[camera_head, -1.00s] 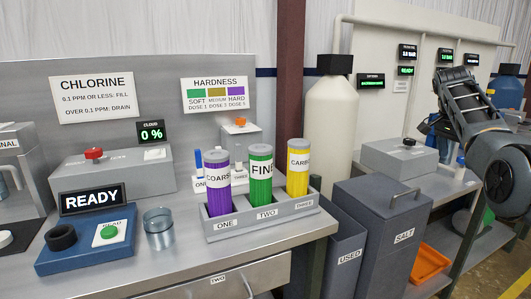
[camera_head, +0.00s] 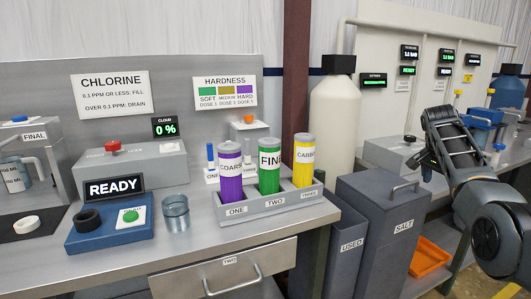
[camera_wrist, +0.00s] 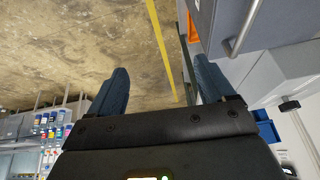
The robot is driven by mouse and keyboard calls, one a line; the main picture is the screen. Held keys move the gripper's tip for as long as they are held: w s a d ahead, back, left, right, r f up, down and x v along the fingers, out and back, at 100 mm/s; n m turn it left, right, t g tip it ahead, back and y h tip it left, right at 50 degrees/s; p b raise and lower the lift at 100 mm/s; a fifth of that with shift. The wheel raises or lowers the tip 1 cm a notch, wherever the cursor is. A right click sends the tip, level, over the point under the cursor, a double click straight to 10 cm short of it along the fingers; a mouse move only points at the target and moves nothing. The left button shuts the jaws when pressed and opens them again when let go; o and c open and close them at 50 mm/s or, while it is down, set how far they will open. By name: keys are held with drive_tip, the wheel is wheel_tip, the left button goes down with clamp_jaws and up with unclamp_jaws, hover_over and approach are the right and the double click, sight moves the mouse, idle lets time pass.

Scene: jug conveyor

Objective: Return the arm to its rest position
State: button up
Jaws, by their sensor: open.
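My arm reaches in at the right of the head view, bent in front of the right-hand bench. Its dark forearm and large round joint show, but the fingertips are hard to make out there. In the wrist view my gripper (camera_wrist: 158,78) has its two blue fingers spread apart with nothing between them. Beyond the fingers lie bare floor and a yellow floor line (camera_wrist: 158,45). The gripper touches nothing that I can see.
A grey SALT bin (camera_head: 385,235) and a USED bin (camera_head: 350,245) stand left of my arm. An orange tray (camera_head: 430,257) sits low behind it. The left bench (camera_head: 215,240) carries a holder with three labelled cylinders (camera_head: 265,203). A jug (camera_head: 15,173) stands at far left.

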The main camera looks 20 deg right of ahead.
drive_tip(key=s+a+f+n+t, duration=0.1)
drive_tip(key=a+f+n+t, duration=0.15)
drive_tip(key=a+f, duration=0.65)
drive_tip(key=s+a+f+n+t, duration=0.1)
drive_tip(key=a+f+n, duration=0.3)
drive_tip(key=f, duration=1)
drive_tip(key=s+a+f+n+t, duration=0.2)
drive_tip(key=s+a+f, duration=0.4)
drive_tip(key=a, duration=0.4)
drive_tip(key=s+a+f+n+t, duration=0.2)
drive_tip(key=s+a+f, duration=0.2)
drive_tip(key=s+a, duration=0.5)
drive_tip(key=s+a+r+n+t+y, duration=0.2)
drive_tip(key=s+a+r, duration=0.3)
drive_tip(key=s, duration=0.5)
drive_tip(key=s+a+r+n+t+y, duration=0.1)
drive_tip(key=s+a+r+n+t, duration=0.1)
drive_tip(key=s+a, duration=0.65)
drive_tip(key=s+a+r+n+t+y, duration=0.1)
drive_tip(key=s+r, duration=0.6)
drive_tip(key=r, duration=0.2)
drive_tip(key=s+a+r+n+t, duration=0.1)
drive_tip(key=s+r+n+t, duration=0.1)
drive_tip(key=s+r, duration=0.4)
wheel_tip(320, 180, up, 4)
drive_tip(key=shift+s+a+f+y, duration=0.1)
drive_tip(key=shift+s+a+y, duration=0.1)
drive_tip(key=shift+s+y, duration=0.2)
